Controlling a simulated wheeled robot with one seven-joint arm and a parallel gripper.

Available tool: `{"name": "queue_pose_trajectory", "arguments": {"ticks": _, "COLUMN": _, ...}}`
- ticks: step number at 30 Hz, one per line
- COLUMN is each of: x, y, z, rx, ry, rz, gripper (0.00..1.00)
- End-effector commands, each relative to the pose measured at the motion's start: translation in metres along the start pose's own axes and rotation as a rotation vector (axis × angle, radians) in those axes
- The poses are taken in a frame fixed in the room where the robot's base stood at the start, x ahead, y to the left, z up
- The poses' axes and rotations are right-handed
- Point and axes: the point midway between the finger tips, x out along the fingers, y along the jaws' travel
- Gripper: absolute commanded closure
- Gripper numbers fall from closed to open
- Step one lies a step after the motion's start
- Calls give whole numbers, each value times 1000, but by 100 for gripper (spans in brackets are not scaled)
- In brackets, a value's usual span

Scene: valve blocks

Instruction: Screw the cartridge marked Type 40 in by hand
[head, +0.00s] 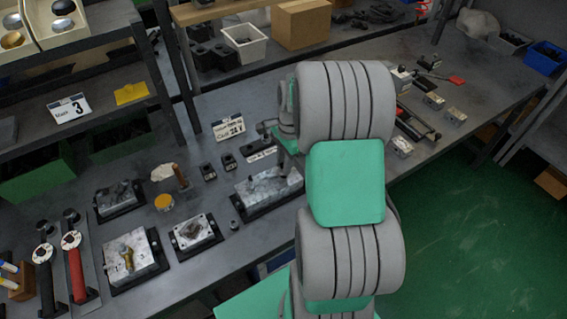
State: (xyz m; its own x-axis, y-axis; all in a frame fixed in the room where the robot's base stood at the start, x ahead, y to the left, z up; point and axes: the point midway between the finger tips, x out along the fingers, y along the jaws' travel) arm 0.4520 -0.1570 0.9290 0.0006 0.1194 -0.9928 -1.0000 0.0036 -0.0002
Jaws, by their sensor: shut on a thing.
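My arm covers the middle of the head view. The end of my gripper (270,132) shows only in part at the arm's left edge, above the bench. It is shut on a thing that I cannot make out. Below it, a grey valve block (262,190) lies on a dark base, its right end hidden by my arm. Other valve blocks stand to the left: one with a brass fitting (127,262), a smaller one with a dark opening (194,232), and one farther back (117,200). I cannot read a Type 40 mark anywhere.
Two small black blocks (228,162) stand behind the valve blocks, near a white card (229,129). A yellow-lidded tin (164,202) and a red-handled tool (75,270) are at left. A shelf post (168,75) rises behind. Green floor (450,235) is clear at right.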

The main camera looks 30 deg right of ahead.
Motion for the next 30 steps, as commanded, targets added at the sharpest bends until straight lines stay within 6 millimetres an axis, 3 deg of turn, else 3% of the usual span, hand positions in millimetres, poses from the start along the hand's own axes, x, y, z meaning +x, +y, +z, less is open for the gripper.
{"name": "queue_pose_trajectory", "arguments": {"ticks": 24, "x": 18, "y": 0, "z": -2, "rx": 9, "ry": 0, "rz": -2, "gripper": 100}}
{"name": "queue_pose_trajectory", "arguments": {"ticks": 30, "x": 18, "y": 0, "z": -2, "rx": 256, "ry": 1, "rz": -33, "gripper": 100}}
